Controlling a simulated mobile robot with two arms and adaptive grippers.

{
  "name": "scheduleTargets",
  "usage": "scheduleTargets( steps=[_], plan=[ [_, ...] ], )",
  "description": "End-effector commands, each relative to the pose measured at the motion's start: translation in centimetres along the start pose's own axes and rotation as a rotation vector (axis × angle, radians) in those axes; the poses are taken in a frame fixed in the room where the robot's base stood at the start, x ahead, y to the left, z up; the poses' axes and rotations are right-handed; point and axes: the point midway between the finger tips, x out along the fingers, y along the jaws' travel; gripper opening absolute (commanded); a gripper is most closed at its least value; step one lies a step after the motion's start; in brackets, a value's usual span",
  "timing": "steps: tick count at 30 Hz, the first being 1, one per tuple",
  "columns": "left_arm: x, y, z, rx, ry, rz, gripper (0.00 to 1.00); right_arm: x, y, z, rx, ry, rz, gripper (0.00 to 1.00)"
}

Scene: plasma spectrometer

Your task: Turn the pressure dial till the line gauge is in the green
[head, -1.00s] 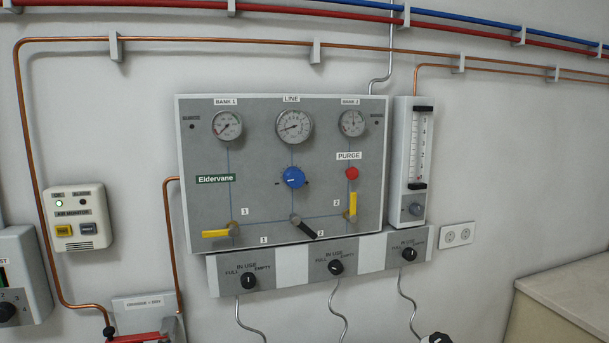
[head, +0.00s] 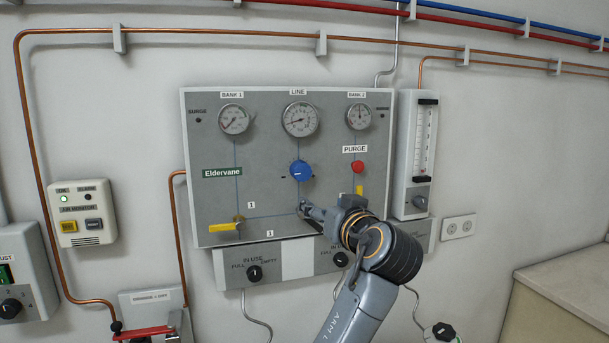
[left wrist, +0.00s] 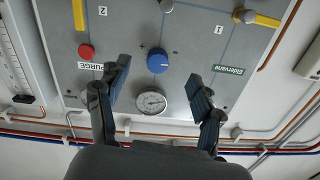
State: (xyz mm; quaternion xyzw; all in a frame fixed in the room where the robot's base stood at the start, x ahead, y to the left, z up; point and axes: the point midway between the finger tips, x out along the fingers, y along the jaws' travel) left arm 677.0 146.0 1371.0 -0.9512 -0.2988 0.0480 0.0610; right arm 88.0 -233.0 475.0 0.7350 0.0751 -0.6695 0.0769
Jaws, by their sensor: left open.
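The blue pressure dial (head: 301,171) is on the grey panel (head: 215,195), below the round LINE gauge (head: 300,119). The gauge needle points left and slightly down; I cannot make out a green band. My left gripper (head: 306,207) is in front of the panel, just below the dial in the head view. In the left wrist view, which is upside down, the open left gripper (left wrist: 158,73) has its fingers spread on either side of the dial (left wrist: 158,61), apart from it. The LINE gauge (left wrist: 151,102) shows between the fingers. My right gripper is not in view.
The red PURGE button (head: 358,167) is right of the dial. A yellow lever (head: 225,227) is at the panel's lower left; another yellow lever (head: 360,190) is partly behind my arm. A flow tube (head: 424,150) stands right of the panel. The BANK 1 gauge (head: 233,119) is upper left.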

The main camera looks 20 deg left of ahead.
Motion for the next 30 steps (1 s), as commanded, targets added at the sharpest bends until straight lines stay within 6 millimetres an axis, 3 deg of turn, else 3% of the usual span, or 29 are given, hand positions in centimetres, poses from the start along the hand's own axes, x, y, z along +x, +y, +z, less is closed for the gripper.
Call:
scheduleTargets(
  steps=[1,3,8,21,30],
  plan=[
    [-0.3,0.0,-1.6,-0.009,0.026,-0.011,0.66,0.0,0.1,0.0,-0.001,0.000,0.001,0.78],
    [-0.5,-0.1,-2.7,-0.016,0.045,-0.023,0.66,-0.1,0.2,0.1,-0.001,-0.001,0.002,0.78],
    [0.6,-0.3,-3.5,-0.017,0.054,-0.029,0.66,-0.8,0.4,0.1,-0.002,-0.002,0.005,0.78],
    [9.5,-0.6,-4.1,-0.015,0.051,-0.029,0.66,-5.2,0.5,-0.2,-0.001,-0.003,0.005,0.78],
    [12.8,-0.5,-3.9,-0.018,0.052,-0.026,0.66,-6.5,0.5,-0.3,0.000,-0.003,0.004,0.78]
  ],
)
